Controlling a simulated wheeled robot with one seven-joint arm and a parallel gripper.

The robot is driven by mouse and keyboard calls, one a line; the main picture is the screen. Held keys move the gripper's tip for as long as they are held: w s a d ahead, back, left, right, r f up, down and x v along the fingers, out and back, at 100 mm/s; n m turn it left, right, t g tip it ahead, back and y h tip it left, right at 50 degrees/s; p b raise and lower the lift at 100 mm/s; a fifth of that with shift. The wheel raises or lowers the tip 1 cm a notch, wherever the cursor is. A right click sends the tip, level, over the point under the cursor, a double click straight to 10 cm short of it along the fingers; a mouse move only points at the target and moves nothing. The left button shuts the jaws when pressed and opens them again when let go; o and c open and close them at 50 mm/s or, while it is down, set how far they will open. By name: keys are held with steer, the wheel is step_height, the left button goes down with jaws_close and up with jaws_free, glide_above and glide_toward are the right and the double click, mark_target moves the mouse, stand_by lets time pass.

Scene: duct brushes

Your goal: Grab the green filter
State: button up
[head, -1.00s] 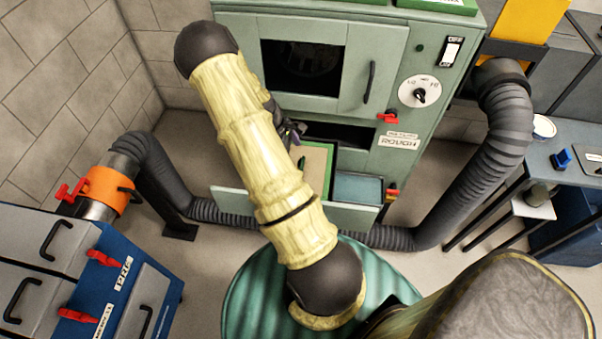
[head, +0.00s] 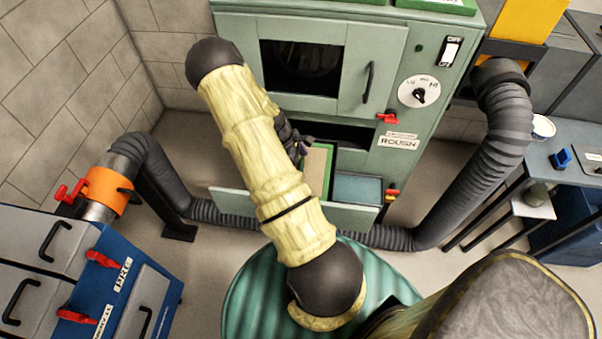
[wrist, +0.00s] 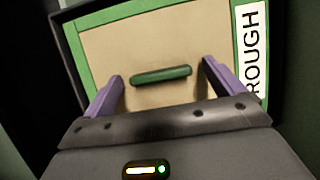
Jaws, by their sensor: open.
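The green filter is a tan panel with a green frame, lying in the open drawer of the green cabinet; part of it shows in the head view (head: 318,172), the rest hidden behind my arm. In the wrist view the filter (wrist: 165,45) carries a green bar handle (wrist: 161,75) and a white "ROUGH" label (wrist: 253,50) along its right side. My gripper (wrist: 160,90) is open, its purple fingers on either side of the handle and apart from it. In the head view my gripper (head: 302,148) is mostly hidden behind my arm, above the drawer.
The drawer front (head: 350,217) stands out from the cabinet (head: 400,165). A grey-blue bin (head: 358,188) sits right of the filter in the drawer. A ribbed black duct (head: 505,130) runs down the right side. A blue unit (head: 130,285) stands at left.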

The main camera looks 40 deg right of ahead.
stand_by(0.3)
steer(key=c, duration=1.1)
steer(key=shift+r, duration=0.15)
